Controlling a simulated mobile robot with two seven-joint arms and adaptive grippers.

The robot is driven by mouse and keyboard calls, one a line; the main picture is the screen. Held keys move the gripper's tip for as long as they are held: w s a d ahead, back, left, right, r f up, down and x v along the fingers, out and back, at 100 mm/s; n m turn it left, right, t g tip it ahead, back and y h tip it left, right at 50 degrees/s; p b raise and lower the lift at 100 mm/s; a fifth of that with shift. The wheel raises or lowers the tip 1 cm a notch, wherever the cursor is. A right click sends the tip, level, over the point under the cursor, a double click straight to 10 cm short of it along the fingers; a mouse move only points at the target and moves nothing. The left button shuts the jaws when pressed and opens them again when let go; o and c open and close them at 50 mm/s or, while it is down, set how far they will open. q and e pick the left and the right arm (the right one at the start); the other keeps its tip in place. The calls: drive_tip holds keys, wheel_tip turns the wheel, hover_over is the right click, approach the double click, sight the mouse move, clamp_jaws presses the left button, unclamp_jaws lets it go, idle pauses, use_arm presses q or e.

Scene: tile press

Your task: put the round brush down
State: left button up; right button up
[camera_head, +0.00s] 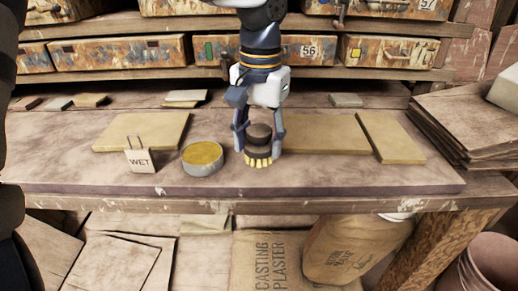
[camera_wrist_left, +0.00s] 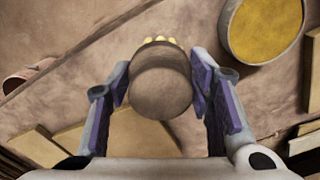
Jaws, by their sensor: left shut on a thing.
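The round brush (camera_head: 259,134) has a dark brown round body and a ring of yellow bristles at its bottom. It is upright between the fingers of my left gripper (camera_head: 260,150), which is shut on it from both sides. The bristles are at or just above the bench top (camera_head: 330,175); I cannot tell whether they touch. In the left wrist view the brush's round top (camera_wrist_left: 161,88) fills the space between the fingers, with a few bristles showing beyond. My right gripper is not in view.
A round tin (camera_head: 202,160) of yellow stuff stands just left of the brush. A "WET" card (camera_head: 139,161) stands farther left. Flat tan boards (camera_head: 325,134) lie behind and right. Stacked sheets (camera_head: 470,115) stand at the right end. The bench front right of the brush is clear.

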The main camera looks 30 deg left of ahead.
sight(260, 130)
use_arm(q)
drive_tip(key=shift+s+f, duration=0.1)
drive_tip(key=shift+f, duration=1.1)
drive_tip(key=shift+f, duration=0.1)
drive_tip(key=o, duration=1)
wheel_tip(260, 130, up, 12)
drive_tip(key=shift+d+r, duration=0.15)
